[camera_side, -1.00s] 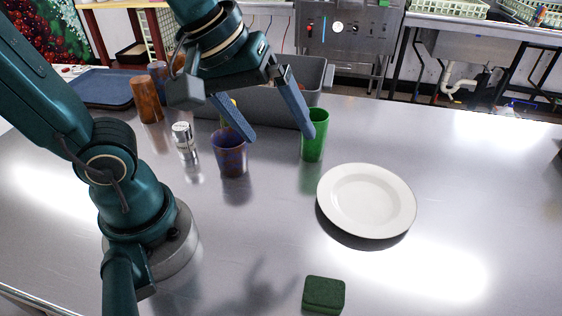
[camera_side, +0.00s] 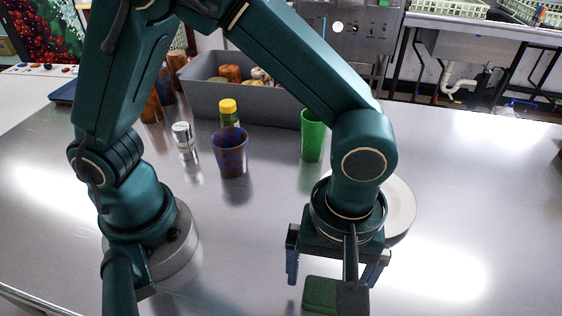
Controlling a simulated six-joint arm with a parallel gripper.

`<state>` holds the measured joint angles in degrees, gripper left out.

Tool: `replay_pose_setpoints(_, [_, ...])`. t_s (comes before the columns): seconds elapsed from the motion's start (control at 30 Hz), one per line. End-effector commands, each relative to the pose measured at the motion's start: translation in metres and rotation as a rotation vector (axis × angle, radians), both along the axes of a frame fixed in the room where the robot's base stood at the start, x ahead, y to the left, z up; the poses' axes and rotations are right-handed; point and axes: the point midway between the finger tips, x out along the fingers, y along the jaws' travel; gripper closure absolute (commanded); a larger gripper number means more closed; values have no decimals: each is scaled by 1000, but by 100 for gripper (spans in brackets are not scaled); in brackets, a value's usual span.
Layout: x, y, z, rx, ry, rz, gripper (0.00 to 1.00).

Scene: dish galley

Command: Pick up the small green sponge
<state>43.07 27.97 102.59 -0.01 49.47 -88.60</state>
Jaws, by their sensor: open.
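The small green sponge (camera_side: 319,292) lies flat on the steel counter near the front edge of the picture. My gripper (camera_side: 333,276) points down over it and is open. One finger shows left of the sponge and the other to its right. Part of the gripper hides the sponge's right side. I cannot tell how high the fingertips are above the counter.
The white plate (camera_side: 402,208) is partly hidden behind my arm. A green cup (camera_side: 312,136), a purple patterned cup (camera_side: 230,154), a metal shaker (camera_side: 184,143) and a yellow-capped bottle (camera_side: 229,112) stand farther back. A grey bin (camera_side: 262,103) holds several items. The front right counter is clear.

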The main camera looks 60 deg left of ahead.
Motion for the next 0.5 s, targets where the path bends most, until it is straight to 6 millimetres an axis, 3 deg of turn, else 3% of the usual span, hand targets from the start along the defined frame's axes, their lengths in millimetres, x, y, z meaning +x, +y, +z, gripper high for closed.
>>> replay_pose_setpoints(0.2, [0,1,-25,2,2,1,0])
replay_pose_setpoints(0.5, [0,1,-30,0,0,1,0])
